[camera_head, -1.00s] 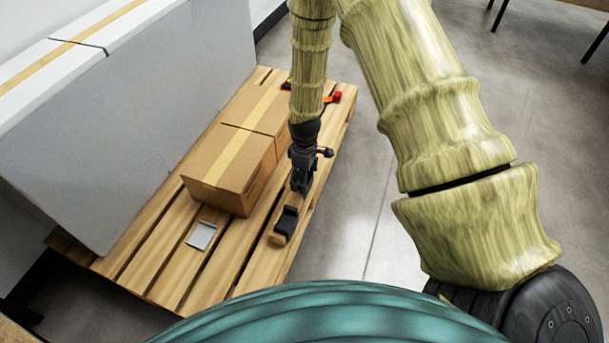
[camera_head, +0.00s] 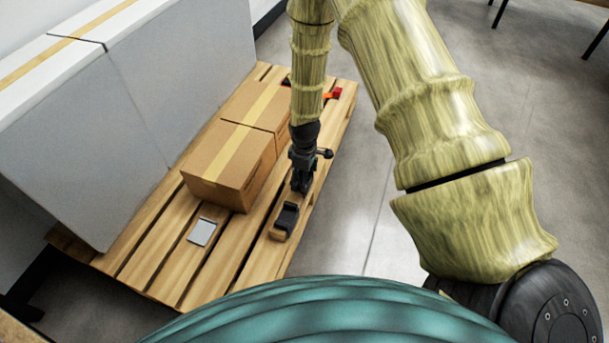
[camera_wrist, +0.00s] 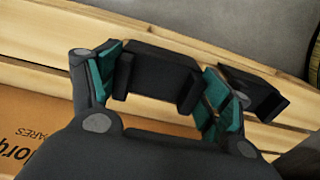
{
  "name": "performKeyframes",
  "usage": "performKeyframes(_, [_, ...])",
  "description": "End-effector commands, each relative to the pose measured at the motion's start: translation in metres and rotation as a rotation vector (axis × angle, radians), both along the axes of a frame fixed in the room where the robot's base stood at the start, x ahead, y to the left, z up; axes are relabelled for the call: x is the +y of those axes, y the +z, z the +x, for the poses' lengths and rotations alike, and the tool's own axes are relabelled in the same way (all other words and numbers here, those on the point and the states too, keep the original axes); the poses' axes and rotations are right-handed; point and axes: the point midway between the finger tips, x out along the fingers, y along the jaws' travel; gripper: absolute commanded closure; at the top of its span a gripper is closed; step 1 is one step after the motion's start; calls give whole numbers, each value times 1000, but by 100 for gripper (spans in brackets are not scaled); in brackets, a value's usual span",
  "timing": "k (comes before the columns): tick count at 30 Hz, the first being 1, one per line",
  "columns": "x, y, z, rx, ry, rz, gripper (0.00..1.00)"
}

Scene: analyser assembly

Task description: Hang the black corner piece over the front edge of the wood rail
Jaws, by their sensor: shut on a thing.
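My gripper (camera_head: 301,186) is low over the outer wood rail (camera_head: 263,257) of the pallet. In the wrist view its teal-padded fingers (camera_wrist: 160,88) are shut on a black corner piece (camera_wrist: 157,78), which spans the gap between them. The rail (camera_wrist: 38,45) runs behind the piece, with grey floor beyond its edge. Whether the held piece touches the rail I cannot tell. A second black piece (camera_head: 288,216) sits on the rail just nearer than my gripper; in the wrist view it (camera_wrist: 252,92) shows beyond the right finger, partly hidden by it.
A cardboard box (camera_head: 223,170) stands on the pallet left of my gripper, with another behind it. A flat grey plate (camera_head: 202,231) lies on the nearer slats. A red item (camera_head: 333,94) lies at the far end. Large grey-white boxes (camera_head: 120,120) line the left.

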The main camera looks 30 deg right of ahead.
Motion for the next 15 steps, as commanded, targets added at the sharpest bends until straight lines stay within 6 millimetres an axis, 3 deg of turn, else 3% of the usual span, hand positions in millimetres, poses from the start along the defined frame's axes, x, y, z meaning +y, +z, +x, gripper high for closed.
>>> performKeyframes(15, [0,-12,-1,1,1,0,45])
